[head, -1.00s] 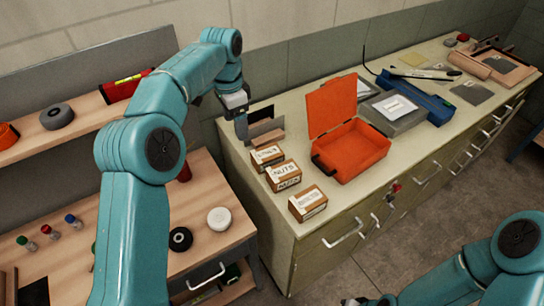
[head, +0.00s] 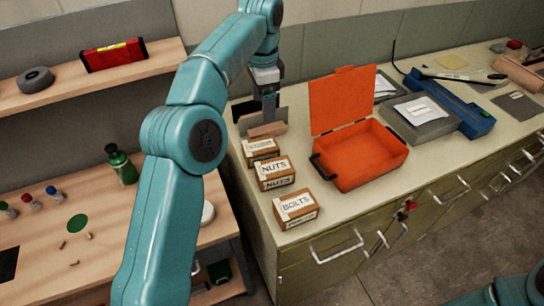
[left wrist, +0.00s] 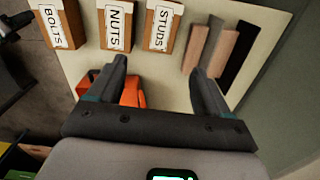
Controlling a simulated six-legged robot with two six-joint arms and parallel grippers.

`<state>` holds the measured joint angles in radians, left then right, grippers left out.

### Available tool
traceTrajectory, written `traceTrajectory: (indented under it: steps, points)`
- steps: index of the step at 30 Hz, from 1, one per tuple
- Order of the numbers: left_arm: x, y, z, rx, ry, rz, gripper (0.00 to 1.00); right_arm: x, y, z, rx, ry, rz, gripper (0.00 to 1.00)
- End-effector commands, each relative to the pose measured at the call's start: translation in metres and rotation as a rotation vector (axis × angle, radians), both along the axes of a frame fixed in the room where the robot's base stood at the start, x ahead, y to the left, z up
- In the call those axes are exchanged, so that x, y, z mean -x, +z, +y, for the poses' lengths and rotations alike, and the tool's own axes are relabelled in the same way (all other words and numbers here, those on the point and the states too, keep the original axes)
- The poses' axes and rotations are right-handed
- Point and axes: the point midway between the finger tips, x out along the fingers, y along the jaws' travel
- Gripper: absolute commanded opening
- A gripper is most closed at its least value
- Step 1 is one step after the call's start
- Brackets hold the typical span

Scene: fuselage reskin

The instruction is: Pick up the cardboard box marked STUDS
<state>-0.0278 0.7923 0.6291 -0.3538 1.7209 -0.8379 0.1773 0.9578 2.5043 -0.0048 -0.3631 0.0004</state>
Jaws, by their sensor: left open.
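The cardboard box marked STUDS (head: 261,149) stands on the bench, farthest back in a row of three; its label is hard to read in the head view. In the left wrist view the STUDS box (left wrist: 161,32) reads clearly, just beyond the gap between the fingertips. My left gripper (head: 268,103) hangs over the bench behind that box, near the upright strips. In the left wrist view its two fingers (left wrist: 160,70) are spread with nothing between them. My right gripper is out of view.
The NUTS box (head: 275,172) and BOLTS box (head: 296,207) stand in front of STUDS. Wooden and dark strips (head: 266,130) stand close behind it. An open orange case (head: 360,155) is to the right. A shelf unit (head: 130,80) is at left.

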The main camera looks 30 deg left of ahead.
Motion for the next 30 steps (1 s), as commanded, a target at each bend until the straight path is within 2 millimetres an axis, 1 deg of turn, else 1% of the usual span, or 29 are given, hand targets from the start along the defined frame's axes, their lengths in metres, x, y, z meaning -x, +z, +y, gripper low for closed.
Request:
traceTrajectory:
  steps: [5,9,12,15,18,23,30]
  points:
    - [0.005,-0.026,0.006,0.0,0.003,0.001,0.79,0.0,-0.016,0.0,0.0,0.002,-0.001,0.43]
    - [0.008,-0.059,0.008,0.0,0.004,0.001,0.79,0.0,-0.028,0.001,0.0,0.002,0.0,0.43]
    - [0.008,-0.081,0.008,0.0,0.004,0.001,0.79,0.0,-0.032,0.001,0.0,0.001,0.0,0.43]
    - [0.008,-0.098,0.008,-0.001,0.003,0.001,0.79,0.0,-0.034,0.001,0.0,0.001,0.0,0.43]
    - [0.008,-0.109,0.009,0.0,0.004,0.0,0.79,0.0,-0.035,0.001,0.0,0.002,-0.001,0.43]
    - [0.008,-0.12,0.007,0.0,0.004,0.0,0.79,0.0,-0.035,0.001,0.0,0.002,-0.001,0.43]
    - [0.01,-0.158,0.005,0.0,0.002,0.003,0.79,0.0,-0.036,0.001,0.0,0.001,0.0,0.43]
